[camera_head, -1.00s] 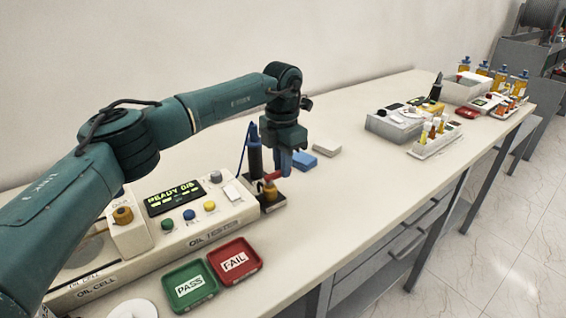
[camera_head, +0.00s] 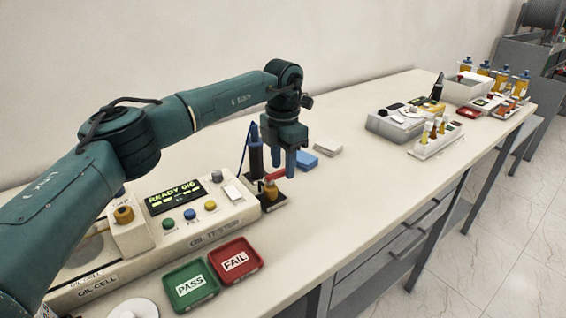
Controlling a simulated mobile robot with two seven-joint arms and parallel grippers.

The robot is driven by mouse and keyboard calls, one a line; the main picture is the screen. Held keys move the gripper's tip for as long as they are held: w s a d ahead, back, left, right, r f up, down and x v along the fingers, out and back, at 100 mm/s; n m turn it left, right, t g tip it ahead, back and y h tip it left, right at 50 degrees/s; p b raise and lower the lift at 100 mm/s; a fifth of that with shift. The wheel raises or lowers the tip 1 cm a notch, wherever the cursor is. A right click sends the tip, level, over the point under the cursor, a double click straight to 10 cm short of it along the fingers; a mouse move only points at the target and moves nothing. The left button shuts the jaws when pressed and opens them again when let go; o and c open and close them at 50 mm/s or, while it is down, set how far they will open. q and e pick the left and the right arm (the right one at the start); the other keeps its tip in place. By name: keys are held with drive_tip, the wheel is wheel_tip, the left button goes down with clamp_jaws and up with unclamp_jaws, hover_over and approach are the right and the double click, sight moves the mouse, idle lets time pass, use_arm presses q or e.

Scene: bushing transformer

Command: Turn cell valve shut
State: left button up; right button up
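A small brass valve (camera_head: 271,190) with a red lever (camera_head: 275,175) stands on a dark base at the right end of the oil tester (camera_head: 215,222). The lever lies roughly level and points up to the right. My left gripper (camera_head: 283,168) points down just above and beside the lever. Its two fingers show apart with nothing clearly between them. I cannot tell whether a finger touches the lever. My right gripper is not in view.
A dark cylinder with a blue cable (camera_head: 255,150) stands close behind the valve. A blue block (camera_head: 307,161) and a pale block (camera_head: 328,148) lie right of it. Green PASS (camera_head: 190,286) and red FAIL (camera_head: 235,261) trays sit in front.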

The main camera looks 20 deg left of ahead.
sight(283, 170)
use_arm(q)
wheel_tip(283, 170, up, 13)
idle(0.3)
drive_tip(key=shift+f, duration=0.1)
